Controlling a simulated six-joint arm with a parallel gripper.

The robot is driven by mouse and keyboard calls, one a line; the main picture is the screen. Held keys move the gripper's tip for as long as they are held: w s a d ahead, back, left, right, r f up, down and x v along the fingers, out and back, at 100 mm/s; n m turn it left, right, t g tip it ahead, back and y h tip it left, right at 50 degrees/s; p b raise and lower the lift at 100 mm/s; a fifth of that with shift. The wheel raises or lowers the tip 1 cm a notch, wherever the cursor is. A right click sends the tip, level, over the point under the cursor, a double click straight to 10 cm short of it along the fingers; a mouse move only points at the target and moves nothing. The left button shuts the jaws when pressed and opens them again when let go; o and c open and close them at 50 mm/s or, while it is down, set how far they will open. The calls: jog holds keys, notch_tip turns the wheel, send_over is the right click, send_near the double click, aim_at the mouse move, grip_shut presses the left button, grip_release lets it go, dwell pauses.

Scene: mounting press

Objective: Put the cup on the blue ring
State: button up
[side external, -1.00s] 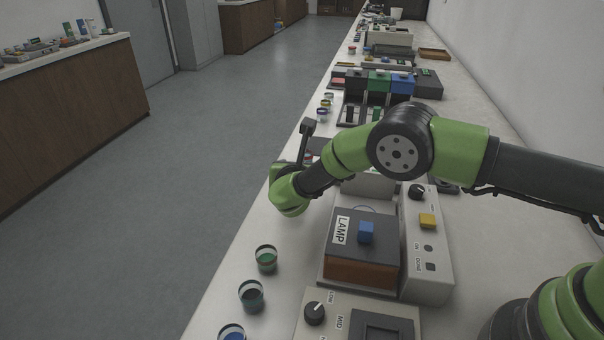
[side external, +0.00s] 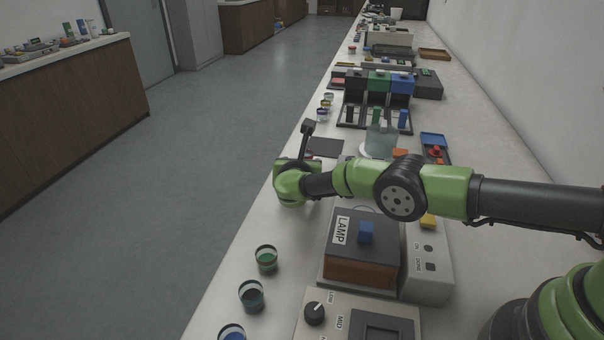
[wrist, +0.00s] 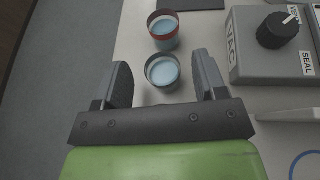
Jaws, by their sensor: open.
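A small round cup (wrist: 162,71) with a dark rim and pale blue contents stands on the bench in the wrist view, between my gripper's fingertips. A second cup (wrist: 163,30) with a red band and similar contents stands just beyond it. My gripper (wrist: 161,78) is open, with one finger on each side of the nearer cup and visible gaps.
The LAMP box (side external: 362,245) stands right of my gripper. A grey VAC/SEAL control box (wrist: 270,45) with a knob is right of the cups. Several other cups (side external: 266,259) line the bench's left edge. A clear vessel (side external: 381,141) stands farther back.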

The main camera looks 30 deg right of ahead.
jog(key=shift+s+d+f, duration=0.2)
jog(key=shift+f, duration=0.15)
jog(key=c, duration=1.1)
jog(key=shift+o, duration=0.2)
jog(key=shift+r, duration=0.1)
notch_tip(320, 180, up, 10)
jog(key=shift+w+a+f, duration=0.1)
jog(key=shift+w+f, duration=0.05)
jog(key=shift+f, duration=0.05)
jog(key=s+d+r+m+h, duration=0.1)
jog(key=s+d+r, duration=0.1)
jog(key=s, duration=0.5)
jog(key=s+d+r+m+g, duration=0.1)
jog(key=s+d+r, duration=0.1)
jog(key=s+r, duration=0.2)
jog(key=s+d+r+m+g+h, duration=0.1)
jog(key=s+d+r, duration=0.1)
jog(key=s, duration=0.9)
jog(key=shift+r+h, duration=0.3)
jog(key=shift+r, duration=0.15)
